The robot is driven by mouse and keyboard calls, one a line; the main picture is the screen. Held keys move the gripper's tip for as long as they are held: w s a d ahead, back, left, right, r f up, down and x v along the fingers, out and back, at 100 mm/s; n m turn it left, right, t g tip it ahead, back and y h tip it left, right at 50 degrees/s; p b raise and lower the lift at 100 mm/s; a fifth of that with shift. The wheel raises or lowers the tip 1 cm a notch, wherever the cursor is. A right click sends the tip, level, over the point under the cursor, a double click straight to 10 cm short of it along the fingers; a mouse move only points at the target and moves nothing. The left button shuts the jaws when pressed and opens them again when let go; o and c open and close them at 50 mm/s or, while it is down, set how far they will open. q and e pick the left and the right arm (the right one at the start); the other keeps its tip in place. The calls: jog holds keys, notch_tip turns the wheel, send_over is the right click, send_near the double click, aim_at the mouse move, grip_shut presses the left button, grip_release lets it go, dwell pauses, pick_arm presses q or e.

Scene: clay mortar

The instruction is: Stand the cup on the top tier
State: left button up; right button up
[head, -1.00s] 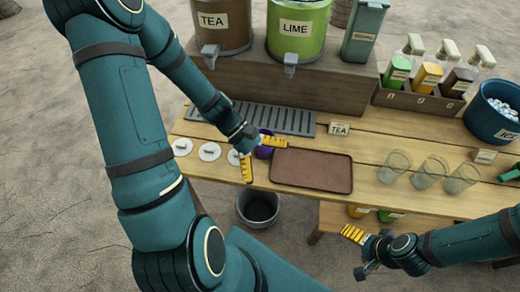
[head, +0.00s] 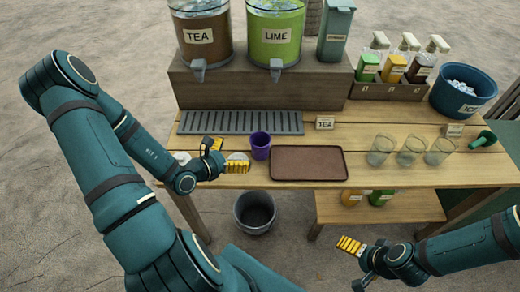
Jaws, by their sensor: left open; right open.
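A purple cup (head: 260,146) stands upright on the wooden table (head: 420,175), just left of the brown tray (head: 308,164). My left gripper (head: 226,156) is open, to the left of the cup, with its yellow fingers apart from it and partly covering white lids (head: 237,156). My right gripper (head: 354,263) is open and empty, low in front of the table. A raised wooden tier (head: 270,90) at the back of the table carries the dispensers. A lower shelf (head: 405,208) sits under the table at the right.
TEA (head: 200,52) and LIME (head: 274,52) dispensers and a grey-green bin (head: 335,32) stand on the raised tier. A grey drip grate (head: 240,123) lies before it. Clear glasses (head: 411,152), a bottle crate (head: 390,88) and an ice tub (head: 463,92) are at the right. A bucket (head: 254,213) stands below.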

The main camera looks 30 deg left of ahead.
pick_arm(q)
send_near(266, 138)
jog(key=shift+b+x, duration=0.45)
jog(key=shift+x, duration=0.55)
jog(key=b+x, duration=0.1)
jog(key=x, duration=0.3)
jog(key=shift+w+f, duration=0.1)
jog(key=shift+f, duration=0.1)
jog(key=shift+w+d, duration=0.15)
jog(key=shift+w, duration=0.15)
jog(key=c, duration=1.2)
